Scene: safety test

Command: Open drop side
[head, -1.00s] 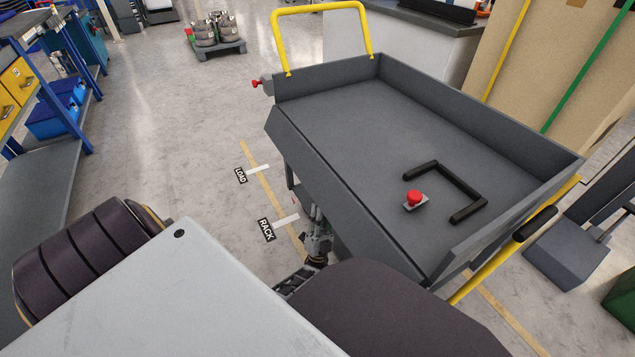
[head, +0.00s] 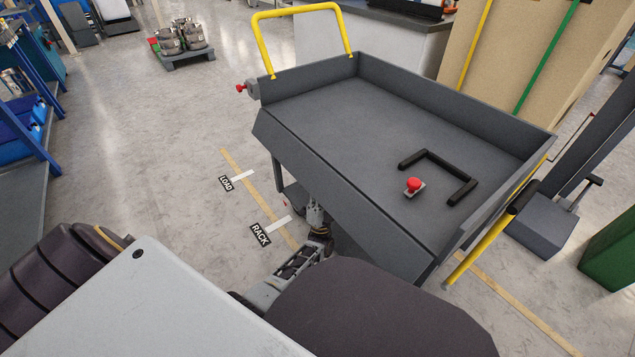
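A grey cart (head: 345,120) with raised walls and yellow handles stands ahead in the head view. Its near long side panel (head: 335,195) slants outward and down from the bed's edge, with no wall rising there. A red knob (head: 240,88) on a small grey block sits at the cart's far left corner. My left gripper (head: 314,212) is at the panel's lower edge, near its middle. Its fingers are small and partly hidden, so opening and contact are unclear. My own arm covers part of the foreground. My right gripper is out of view.
A red button (head: 414,185) and a black U-shaped bar (head: 440,172) lie on the cart bed. Open floor lies left of the cart. A pallet with metal pots (head: 182,38) stands farther back.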

